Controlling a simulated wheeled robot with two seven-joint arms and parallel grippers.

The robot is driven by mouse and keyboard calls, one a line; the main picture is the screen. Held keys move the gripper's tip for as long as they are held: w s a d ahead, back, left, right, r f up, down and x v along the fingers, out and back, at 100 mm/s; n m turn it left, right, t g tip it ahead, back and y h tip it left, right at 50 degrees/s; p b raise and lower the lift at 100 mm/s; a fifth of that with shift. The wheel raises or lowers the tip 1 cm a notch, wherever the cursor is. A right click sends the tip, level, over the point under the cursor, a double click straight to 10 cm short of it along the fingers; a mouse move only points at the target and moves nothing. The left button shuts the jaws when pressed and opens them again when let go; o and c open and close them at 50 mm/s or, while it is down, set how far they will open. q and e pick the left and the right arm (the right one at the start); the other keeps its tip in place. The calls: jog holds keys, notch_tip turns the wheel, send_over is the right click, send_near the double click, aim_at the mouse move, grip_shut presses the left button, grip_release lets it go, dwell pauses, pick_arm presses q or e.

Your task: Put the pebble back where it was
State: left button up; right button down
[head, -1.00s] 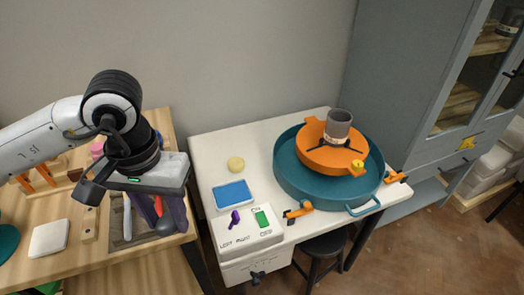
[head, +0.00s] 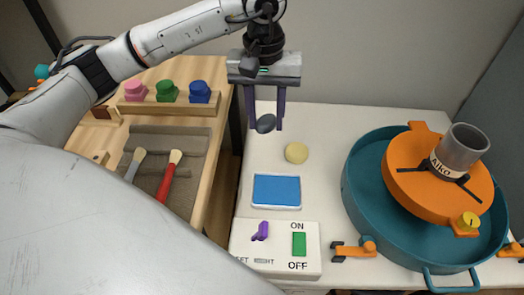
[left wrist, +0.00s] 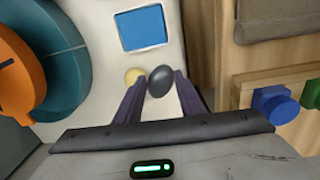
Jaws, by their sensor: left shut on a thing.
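The pebble (head: 266,123) is dark grey and smooth. My left gripper (head: 267,127) is shut on it, with a purple finger on each side, above the back left part of the white table (head: 322,125). In the left wrist view the pebble (left wrist: 160,81) shows between the fingertips. I cannot tell how high it hangs over the table. My right gripper is not in view.
A pale yellow round piece (head: 296,153), a blue pad (head: 277,190) and a switch box (head: 275,240) are on the table. A teal basin (head: 365,215) with an orange wheel and grey cup stands right. A wooden bench with a brush tray (head: 200,140) is left.

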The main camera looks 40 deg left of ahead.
aim_at(262, 155)
pick_arm(q)
jog(key=a+f+b, duration=0.1)
jog(key=w+a+f+n, duration=0.1)
jog(key=f, duration=0.1)
jog(key=w+a+f+n+b, duration=0.1)
jog(key=shift+w+a+f+b, duration=0.1)
jog(key=shift+w+f+b, duration=0.1)
jog(key=shift+w+b, duration=0.1)
notch_tip(262, 155, down, 9)
jog(key=shift+f+b, duration=0.1)
jog(key=shift+b, duration=0.2)
jog(key=shift+f, duration=0.2)
jog(key=o, duration=1)
jog(key=shift+r, duration=0.1)
